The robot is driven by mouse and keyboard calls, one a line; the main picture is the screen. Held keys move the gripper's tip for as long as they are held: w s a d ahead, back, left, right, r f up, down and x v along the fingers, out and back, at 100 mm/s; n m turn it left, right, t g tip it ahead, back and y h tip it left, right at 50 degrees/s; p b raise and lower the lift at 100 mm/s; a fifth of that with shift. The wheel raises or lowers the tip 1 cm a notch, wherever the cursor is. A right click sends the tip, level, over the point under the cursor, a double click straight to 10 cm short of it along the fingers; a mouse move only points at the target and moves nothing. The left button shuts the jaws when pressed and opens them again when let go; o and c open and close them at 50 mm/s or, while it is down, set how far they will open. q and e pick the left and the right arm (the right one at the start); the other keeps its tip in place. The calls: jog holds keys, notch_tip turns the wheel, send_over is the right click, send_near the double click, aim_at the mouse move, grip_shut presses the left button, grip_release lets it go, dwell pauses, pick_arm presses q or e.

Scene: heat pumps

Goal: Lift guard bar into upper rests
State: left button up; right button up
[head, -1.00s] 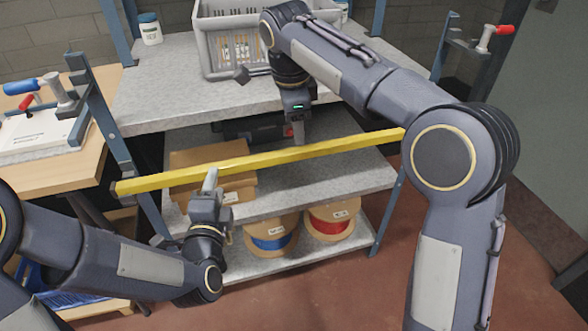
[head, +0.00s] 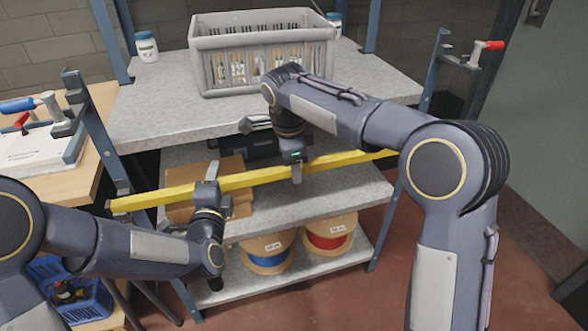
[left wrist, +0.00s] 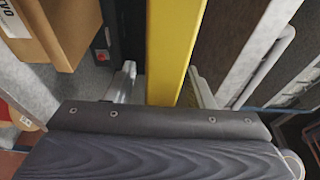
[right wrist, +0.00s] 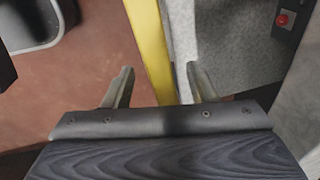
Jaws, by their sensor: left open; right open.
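The long yellow guard bar (head: 250,178) runs across the front of the rack, above the middle shelf and tilted in the head view. My left gripper (head: 212,172) is open at the bar's left part; in the left wrist view the bar (left wrist: 172,45) passes between its spread fingers (left wrist: 160,85). My right gripper (head: 297,174) is open at the bar right of centre; in the right wrist view the bar (right wrist: 150,45) lies between its fingers (right wrist: 160,85). The right post's upper bracket (head: 457,62) is visible with a red-tipped clamp. The bar's right end is hidden behind my right arm.
A grey crate (head: 215,85) and a white jar (head: 147,47) stand on the top shelf (head: 170,95). Blue (head: 268,252) and red (head: 328,232) spools stand on the bottom shelf. A cardboard box (head: 180,175) lies behind the bar. A wooden bench (head: 98,165) stands at left.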

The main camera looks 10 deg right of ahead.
pick_arm(q)
jog(key=shift+w, duration=0.15)
pick_arm(e)
jog(key=shift+f, duration=0.1)
pick_arm(q)
jog(key=shift+c, duration=0.5)
pick_arm(e)
jog(key=shift+c, duration=0.4)
pick_arm(q)
grip_shut()
pick_arm(e)
grip_shut()
